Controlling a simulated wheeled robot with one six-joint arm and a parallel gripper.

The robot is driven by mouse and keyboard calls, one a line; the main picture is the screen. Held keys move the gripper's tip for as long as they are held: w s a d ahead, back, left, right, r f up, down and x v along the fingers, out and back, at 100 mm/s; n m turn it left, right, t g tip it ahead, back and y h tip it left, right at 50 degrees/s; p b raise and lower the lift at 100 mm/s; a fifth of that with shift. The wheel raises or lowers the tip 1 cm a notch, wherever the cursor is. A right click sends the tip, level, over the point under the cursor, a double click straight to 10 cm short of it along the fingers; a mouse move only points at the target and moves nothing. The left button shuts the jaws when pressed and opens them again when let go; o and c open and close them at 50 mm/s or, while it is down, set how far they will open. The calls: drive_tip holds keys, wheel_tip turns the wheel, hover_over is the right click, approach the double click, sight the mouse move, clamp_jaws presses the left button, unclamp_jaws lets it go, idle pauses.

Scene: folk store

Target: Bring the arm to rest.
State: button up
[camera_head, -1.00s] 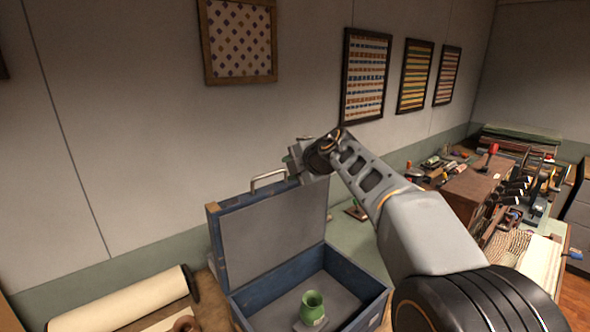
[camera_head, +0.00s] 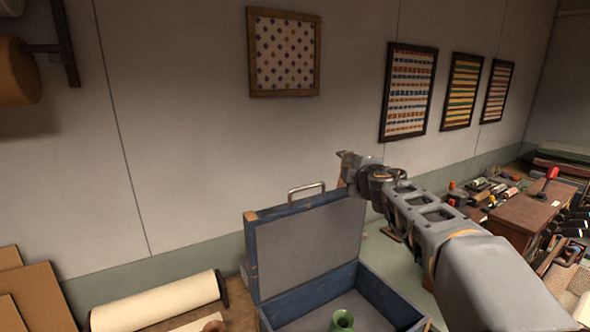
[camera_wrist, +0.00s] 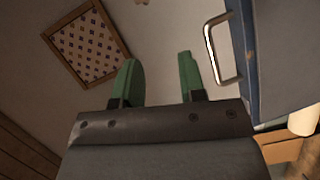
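My gripper (camera_wrist: 158,82) shows in the wrist view with its two green fingers apart and nothing between them. In the head view my gripper (camera_head: 345,165) is at the end of my raised arm, in front of the wall and close to the upper right corner of the open case lid. Its fingers are hard to make out there. The blue case (camera_head: 252,245) stands open below, with its metal handle on the lid's top edge. The case handle also shows in the wrist view (camera_wrist: 213,55), to the right of the fingers.
A green vase (camera_head: 342,321) stands inside the case, cut off by the picture's bottom edge. A paper roll (camera_head: 160,300) lies left of the case. A wooden cabinet (camera_head: 522,218) and crowded tools stand at the right. Framed patterns (camera_head: 284,52) hang on the wall.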

drive_tip(key=s+d+f+m+g+h, duration=0.5)
drive_tip(key=s+d+f+m+h, duration=0.25)
drive_tip(key=s+f+m, duration=0.45)
drive_tip(key=s+a+f+m+g+y+b, duration=0.1)
drive_tip(key=s+a+f+m+g+y, duration=0.1)
drive_tip(key=s+f, duration=0.4)
drive_tip(key=s+a+f+m+g+y+b, duration=0.1)
drive_tip(key=s+a+f+m+g+y, duration=0.2)
drive_tip(key=s, duration=0.9)
wheel_tip(320, 180, down, 3)
drive_tip(key=shift+s+a+f+m+g, duration=0.15)
drive_tip(key=shift+s+a+m+g, duration=0.2)
drive_tip(key=shift+a+g, duration=0.35)
